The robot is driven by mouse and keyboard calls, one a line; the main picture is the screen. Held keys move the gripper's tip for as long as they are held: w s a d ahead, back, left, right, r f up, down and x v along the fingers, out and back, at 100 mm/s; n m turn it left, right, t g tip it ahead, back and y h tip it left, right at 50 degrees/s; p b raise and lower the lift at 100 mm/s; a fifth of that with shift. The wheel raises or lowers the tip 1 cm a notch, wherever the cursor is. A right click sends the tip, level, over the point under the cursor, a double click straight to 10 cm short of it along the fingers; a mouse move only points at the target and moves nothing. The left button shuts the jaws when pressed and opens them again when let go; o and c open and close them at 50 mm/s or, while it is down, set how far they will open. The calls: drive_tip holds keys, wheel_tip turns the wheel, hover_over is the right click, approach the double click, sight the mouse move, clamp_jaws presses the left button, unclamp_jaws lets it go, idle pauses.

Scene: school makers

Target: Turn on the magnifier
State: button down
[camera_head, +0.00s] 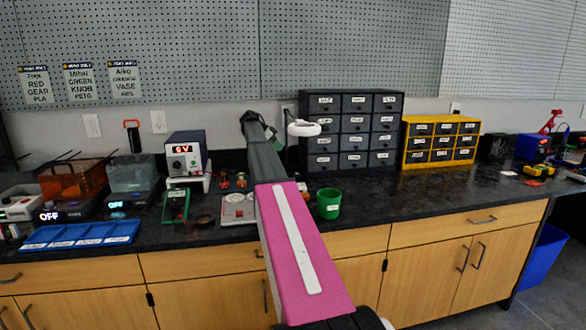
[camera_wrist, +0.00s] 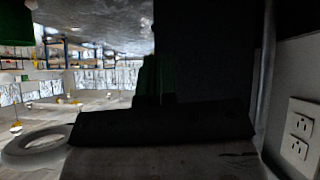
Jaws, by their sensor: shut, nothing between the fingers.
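The magnifier (camera_head: 304,128) shows as a white round head in front of the dark drawer cabinet; whether it is lit is unclear. A white ring that looks like the magnifier head (camera_wrist: 38,147) is at the lower left of the wrist view, which looks upside down. My gripper (camera_head: 250,120) is at the far end of my arm, left of the magnifier head and near the back wall. In the wrist view my gripper (camera_wrist: 155,78) is dark, with its fingers together and empty. The magnifier's switch and base cannot be made out; my arm covers part of the counter.
A dark drawer cabinet (camera_head: 348,92) and a yellow one (camera_head: 440,119) stand right of my arm. A green cup (camera_head: 328,203) is near the front edge. A power supply (camera_head: 186,155) stands to the left. A wall outlet (camera_wrist: 301,128) is close by.

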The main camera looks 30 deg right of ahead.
drive_tip(key=shift+f, duration=0.1)
hover_over(294, 175)
drive_tip(key=f, duration=0.7)
drive_tip(key=shift+w+d+f, duration=0.15)
drive_tip(key=shift+w+d, duration=0.05)
drive_tip(key=shift+w, duration=0.1)
drive_tip(key=shift+s+a+f, duration=0.1)
drive_tip(key=shift+a+f, duration=0.1)
drive_tip(key=shift+f, duration=1.6)
